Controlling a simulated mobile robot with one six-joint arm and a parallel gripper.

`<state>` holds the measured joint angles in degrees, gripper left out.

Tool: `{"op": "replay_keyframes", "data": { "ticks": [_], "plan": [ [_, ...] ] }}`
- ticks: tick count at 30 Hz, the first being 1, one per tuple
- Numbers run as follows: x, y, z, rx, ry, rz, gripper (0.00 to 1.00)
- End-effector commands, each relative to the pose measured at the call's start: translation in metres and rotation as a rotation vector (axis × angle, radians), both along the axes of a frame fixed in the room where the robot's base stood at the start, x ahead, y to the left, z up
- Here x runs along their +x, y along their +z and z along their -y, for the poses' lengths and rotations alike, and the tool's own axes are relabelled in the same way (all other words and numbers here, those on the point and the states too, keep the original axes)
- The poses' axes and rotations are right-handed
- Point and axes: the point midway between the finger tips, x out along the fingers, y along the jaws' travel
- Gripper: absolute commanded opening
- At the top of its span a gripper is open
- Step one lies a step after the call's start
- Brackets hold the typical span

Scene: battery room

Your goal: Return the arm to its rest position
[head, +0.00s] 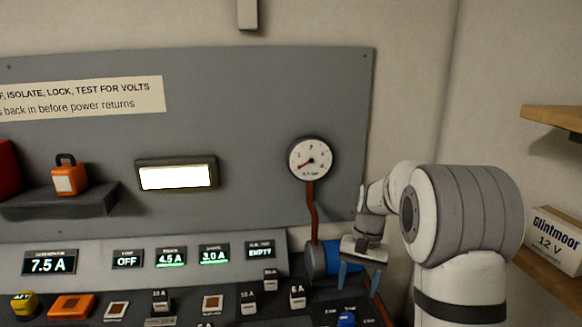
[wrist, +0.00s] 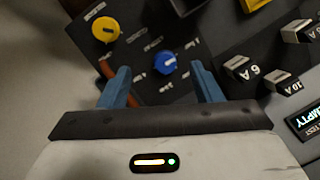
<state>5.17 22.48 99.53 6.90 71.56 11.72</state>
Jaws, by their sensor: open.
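My arm (head: 465,215) stands at the right in the head view, bent over at the top and reaching left toward the console. My gripper (head: 357,275) points down over the console's right end, with its blue fingers apart. In the wrist view my gripper (wrist: 163,85) is open, with nothing between the fingers. A blue knob (wrist: 165,62) shows beyond the fingertips on the dark panel; it also shows low in the head view (head: 347,319). A yellow knob (wrist: 105,29) lies up and left of it in the wrist view.
A gauge (head: 311,159) with a reddish pipe is on the wall panel, left of my arm. Wooden shelves (head: 555,117) and a Glintmoor 12 V box (head: 552,240) are at the right. Fuse blocks (wrist: 297,31) stand on the console.

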Motion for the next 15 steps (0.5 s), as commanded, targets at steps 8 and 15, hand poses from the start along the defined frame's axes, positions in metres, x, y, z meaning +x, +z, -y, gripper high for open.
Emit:
{"op": "replay_keyframes", "data": {
  "ticks": [8,15],
  "plan": [
    [-0.083,0.055,-0.011,-0.047,0.114,0.184,0.59],
    [-0.158,0.072,-0.016,-0.091,0.218,0.338,0.59]
  ]
}}
